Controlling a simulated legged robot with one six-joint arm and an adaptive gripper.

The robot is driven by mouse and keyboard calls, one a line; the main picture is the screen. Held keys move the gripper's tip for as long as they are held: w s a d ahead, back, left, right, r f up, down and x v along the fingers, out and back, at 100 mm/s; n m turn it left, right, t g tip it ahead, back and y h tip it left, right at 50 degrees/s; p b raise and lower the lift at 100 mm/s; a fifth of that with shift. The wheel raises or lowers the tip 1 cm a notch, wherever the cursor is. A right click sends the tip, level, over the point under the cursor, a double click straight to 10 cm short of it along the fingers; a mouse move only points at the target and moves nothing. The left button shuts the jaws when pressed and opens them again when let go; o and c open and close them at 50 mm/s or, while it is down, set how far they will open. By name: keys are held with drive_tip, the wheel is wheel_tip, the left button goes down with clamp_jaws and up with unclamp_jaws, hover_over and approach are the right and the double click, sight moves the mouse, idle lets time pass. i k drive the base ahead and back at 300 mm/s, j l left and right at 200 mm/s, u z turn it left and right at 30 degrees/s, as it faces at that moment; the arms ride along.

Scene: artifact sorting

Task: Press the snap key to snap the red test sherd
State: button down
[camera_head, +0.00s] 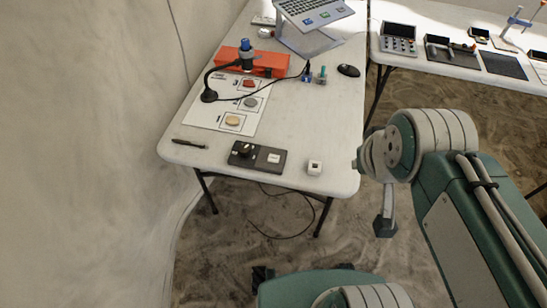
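A white mat (208,108) on the near table carries a red sherd (249,84), a grey sherd (250,102) and a tan sherd (233,121), each on its own printed square. A dark control box (257,158) with a black knob and a white key (273,158) lies near the table's front edge. A small white block with a dark top (314,168) stands to its right. I cannot read which one is the snap key. My arm is at the right, off the table's right edge. A grey finger-like part (386,215) hangs below its wrist; the fingertips are not clear.
A gooseneck stand (208,95) holds a blue-topped device over the mat, before an orange case (270,65). A laptop (313,10) on a stand, a mouse (348,71) and a pen (190,143) share the table. A second table with tools (440,75) stands back right.

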sight(272, 158)
drive_tip(key=j+z, duration=0.25)
drive_tip(key=z, duration=0.2)
drive_tip(key=k+j+z, duration=0.15)
drive_tip(key=z, duration=0.35)
drive_tip(key=j, duration=0.1)
